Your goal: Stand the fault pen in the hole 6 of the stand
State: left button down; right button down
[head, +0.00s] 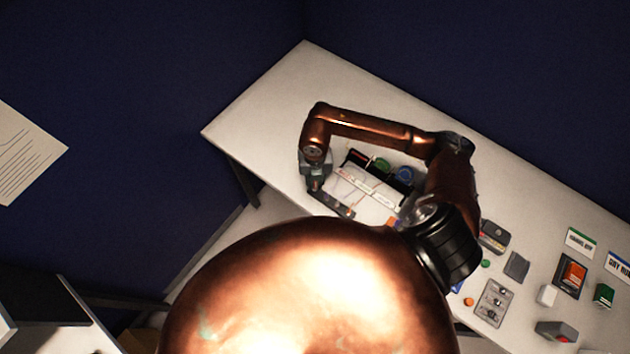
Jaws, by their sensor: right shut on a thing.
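My right gripper (314,184) points down over the table, left of a white labelled sheet. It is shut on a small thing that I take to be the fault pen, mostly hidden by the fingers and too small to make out. My left gripper is not in view.
Several boxes and a grey plate (494,303) crowd the table's right. The far left tabletop (290,90) is clear.

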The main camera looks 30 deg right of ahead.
jog(key=shift+f+b, duration=0.55)
jog(key=shift+f, duration=0.2)
jog(key=c, duration=1.8)
grip_release()
jog(key=shift+c, duration=0.2)
jog(key=shift+r, duration=0.2)
notch_tip(320, 180, up, 12)
jog(key=shift+f, duration=0.15)
